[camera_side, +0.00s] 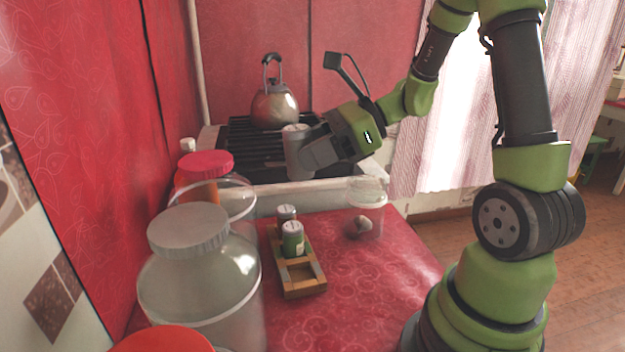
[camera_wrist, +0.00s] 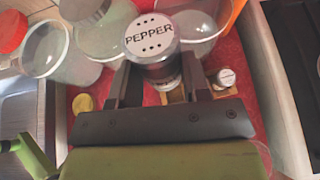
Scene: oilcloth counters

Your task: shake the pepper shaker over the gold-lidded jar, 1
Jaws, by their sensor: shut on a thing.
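My gripper (camera_side: 300,155) is shut on the pepper shaker (camera_side: 294,138), a grey cylinder held roughly upright in the air, level with the stove top in the side view. Its pale top reads "PEPPER" in the wrist view (camera_wrist: 150,36). A clear glass jar (camera_side: 368,208) with a pale object inside stands on the red counter, below and to the right of the shaker in the side view. No gold lid shows clearly on it. A yellow disc (camera_wrist: 83,103) shows on the red cloth in the wrist view; I cannot tell whether it is the lid.
A wooden rack (camera_side: 303,287) holds a green shaker (camera_side: 292,241) and a grey-topped one (camera_side: 286,214); its front slot is empty. A large grey-lidded jar (camera_side: 200,275) and a red-lidded jar (camera_side: 207,165) stand at left. A kettle (camera_side: 275,107) sits on the stove (camera_side: 240,150) behind.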

